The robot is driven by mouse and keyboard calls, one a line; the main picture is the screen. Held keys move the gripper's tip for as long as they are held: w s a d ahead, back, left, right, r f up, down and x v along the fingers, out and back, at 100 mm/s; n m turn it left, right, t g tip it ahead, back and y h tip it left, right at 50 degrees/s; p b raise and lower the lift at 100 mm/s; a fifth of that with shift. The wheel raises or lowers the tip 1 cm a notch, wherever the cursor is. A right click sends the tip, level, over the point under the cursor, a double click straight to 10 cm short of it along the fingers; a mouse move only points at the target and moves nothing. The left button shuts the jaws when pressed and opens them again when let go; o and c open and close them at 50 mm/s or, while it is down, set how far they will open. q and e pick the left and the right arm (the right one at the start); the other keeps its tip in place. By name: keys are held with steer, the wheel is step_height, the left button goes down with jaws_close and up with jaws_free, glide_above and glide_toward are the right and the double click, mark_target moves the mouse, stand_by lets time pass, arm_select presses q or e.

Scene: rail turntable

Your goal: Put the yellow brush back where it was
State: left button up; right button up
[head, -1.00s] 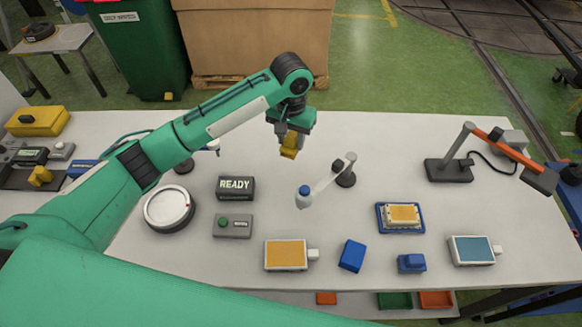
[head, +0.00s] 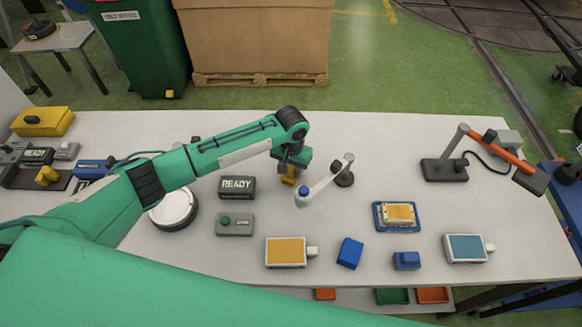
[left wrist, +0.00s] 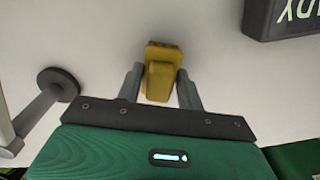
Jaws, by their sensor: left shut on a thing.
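The yellow brush (head: 289,174) is in my left gripper, near the back middle of the white table, between the READY display and the jointed white arm. In the left wrist view the brush (left wrist: 161,75) sits between the two grey fingers of my left gripper (left wrist: 160,85), which is shut on it. In the head view the left gripper (head: 290,168) points down and is low over the table. I cannot tell whether the brush touches the tabletop. My right gripper is not in view.
The READY display (head: 237,187) and a grey button box (head: 235,223) stand left of the gripper. The white arm with a blue cap (head: 304,192) is close on its right. Orange (head: 286,252) and blue (head: 466,248) pads lie nearer the front. The table behind the gripper is clear.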

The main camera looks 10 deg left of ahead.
mark_target(291, 167)
arm_select(q)
steer(key=shift+f, duration=0.15)
steer(key=o, duration=0.9)
step_height(291, 167, up, 11)
steer(key=b, duration=0.3)
steer(key=shift+r, duration=0.7)
